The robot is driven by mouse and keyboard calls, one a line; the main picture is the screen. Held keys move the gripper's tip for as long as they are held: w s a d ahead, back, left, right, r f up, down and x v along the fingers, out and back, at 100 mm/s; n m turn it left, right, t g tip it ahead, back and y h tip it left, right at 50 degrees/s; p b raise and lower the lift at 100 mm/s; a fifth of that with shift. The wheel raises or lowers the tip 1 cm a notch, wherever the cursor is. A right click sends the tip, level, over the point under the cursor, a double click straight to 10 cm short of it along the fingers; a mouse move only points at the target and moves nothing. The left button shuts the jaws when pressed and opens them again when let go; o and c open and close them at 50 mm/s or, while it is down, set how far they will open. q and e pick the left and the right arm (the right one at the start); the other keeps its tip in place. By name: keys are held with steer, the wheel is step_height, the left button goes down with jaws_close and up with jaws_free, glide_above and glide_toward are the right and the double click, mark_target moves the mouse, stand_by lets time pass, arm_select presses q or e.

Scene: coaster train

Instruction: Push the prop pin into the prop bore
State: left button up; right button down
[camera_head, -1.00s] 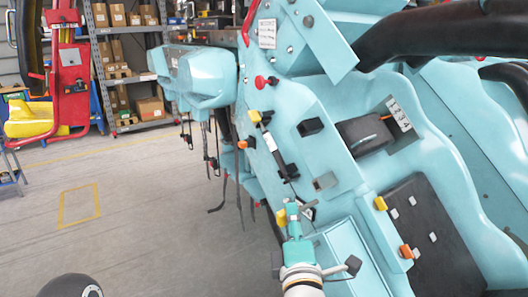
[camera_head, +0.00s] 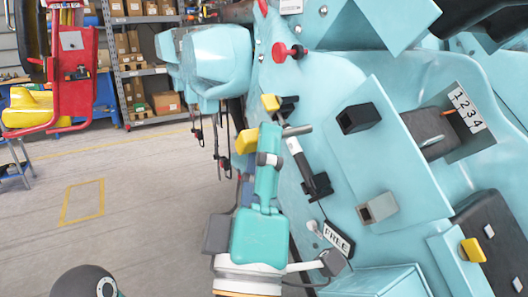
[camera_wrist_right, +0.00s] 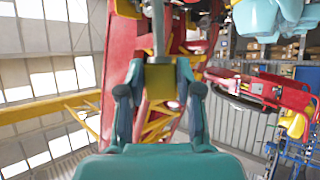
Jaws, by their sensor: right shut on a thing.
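My right gripper (camera_head: 268,145) is shut on the prop pin, which has a yellow block handle (camera_head: 247,141) and a grey metal rod (camera_head: 299,131). The rod points right, toward the turquoise panel, close to the upper part of a white and black strut (camera_head: 294,146). The right wrist view shows the fingers (camera_wrist_right: 160,90) on both sides of the yellow handle (camera_wrist_right: 159,82), with the rod (camera_wrist_right: 158,30) beyond. I cannot make out the prop bore for certain; the gripper and pin may cover it. My left gripper is not in view.
A yellow-ended black fitting (camera_head: 271,102) sits just above the pin. A red knob (camera_head: 290,51), a black square socket (camera_head: 358,118), a grey square socket (camera_head: 377,208) and a FREE label (camera_head: 338,239) are on the panel. Open floor (camera_head: 140,200) lies to the left.

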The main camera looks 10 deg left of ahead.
steer(key=shift+w+d, duration=0.85)
steer(key=shift+d, duration=0.3)
steer(key=shift+w+d, duration=0.85)
steer(key=shift+d, duration=0.25)
steer(key=shift+s+d, duration=0.1)
steer(key=shift+s, duration=0.05)
steer(key=shift+b, duration=0.4)
stand_by(0.4)
steer(key=shift+w+d+b, duration=0.15)
steer(key=shift+w+d, duration=0.55)
steer(key=shift+d, duration=0.25)
steer(key=shift+w+d+b, duration=0.15)
steer(key=shift+w+d, duration=0.55)
steer(key=shift+d, duration=0.25)
stand_by(0.3)
steer(key=shift+w+d, duration=0.2)
steer(key=shift+d, duration=0.1)
steer(key=shift+w+d, duration=0.1)
steer(key=shift+d, duration=0.05)
steer(key=c, duration=0.7)
jaws_free()
